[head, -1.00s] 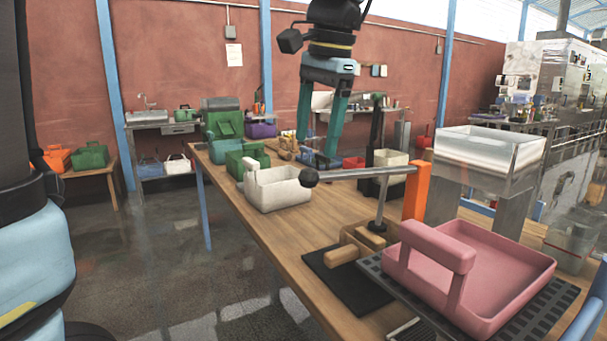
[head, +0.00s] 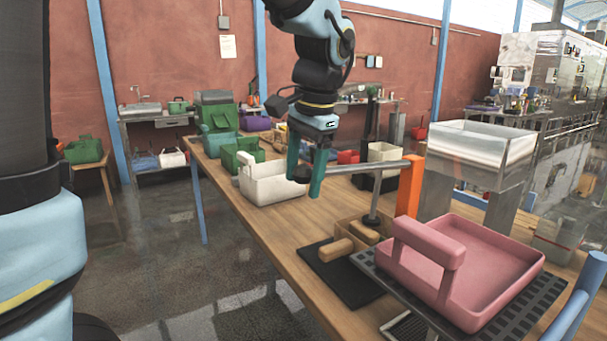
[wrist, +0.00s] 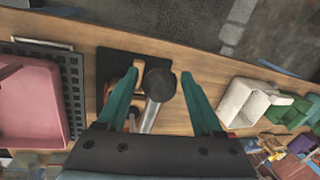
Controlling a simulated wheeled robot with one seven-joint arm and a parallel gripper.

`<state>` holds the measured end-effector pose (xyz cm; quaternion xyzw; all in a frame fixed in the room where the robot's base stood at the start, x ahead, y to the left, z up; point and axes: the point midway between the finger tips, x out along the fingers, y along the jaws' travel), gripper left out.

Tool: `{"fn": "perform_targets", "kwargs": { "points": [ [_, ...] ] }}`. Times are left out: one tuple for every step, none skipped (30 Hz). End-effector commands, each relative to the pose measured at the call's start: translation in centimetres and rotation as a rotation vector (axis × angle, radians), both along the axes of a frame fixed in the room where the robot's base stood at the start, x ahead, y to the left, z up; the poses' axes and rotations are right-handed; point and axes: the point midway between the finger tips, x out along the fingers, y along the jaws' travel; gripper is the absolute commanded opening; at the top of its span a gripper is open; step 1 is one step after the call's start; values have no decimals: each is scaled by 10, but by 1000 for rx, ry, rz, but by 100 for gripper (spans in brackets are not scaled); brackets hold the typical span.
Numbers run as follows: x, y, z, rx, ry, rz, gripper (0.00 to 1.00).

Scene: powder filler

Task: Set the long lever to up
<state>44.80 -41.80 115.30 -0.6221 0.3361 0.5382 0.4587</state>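The long lever (head: 358,169) is a grey rod with a dark round knob (head: 298,175) at its left end. It runs roughly level from an orange block (head: 410,186). My gripper (head: 304,183) is open and points down, with its teal fingers on either side of the knob. In the wrist view, the knob (wrist: 159,83) sits between the open fingertips (wrist: 160,76), with a gap on each side. The rod partly shows below it, and its far end is hidden by my gripper.
A pink tray with a handle (head: 500,270) stands on a black grid at the front right. A wooden block with handles (head: 352,238) and a dark mat (head: 345,278) lie below the lever. A white caddy (head: 275,188) stands behind the knob.

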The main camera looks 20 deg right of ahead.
Motion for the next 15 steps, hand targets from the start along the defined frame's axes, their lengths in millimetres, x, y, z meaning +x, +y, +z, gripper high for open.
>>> {"fn": "perform_targets", "kwargs": {
  "points": [
    [0, 0, 0, 0, 0, 0, 61],
    [0, 0, 0, 0, 0, 0, 58],
    [0, 0, 0, 0, 0, 0, 53],
    [0, 0, 0, 0, 0, 0, 50],
    [0, 0, 0, 0, 0, 0, 47],
    [0, 0, 0, 0, 0, 0, 42],
    [0, 0, 0, 0, 0, 0, 39],
    [0, 0, 0, 0, 0, 0, 35],
    [0, 0, 0, 0, 0, 0, 31],
    [0, 0, 0, 0, 0, 0, 28],
    [0, 0, 0, 0, 0, 0, 24],
    [0, 0, 0, 0, 0, 0, 20],
    [0, 0, 0, 0, 0, 0, 16],
    [0, 0, 0, 0, 0, 0, 13],
    [0, 0, 0, 0, 0, 0, 8]
  ]
}}
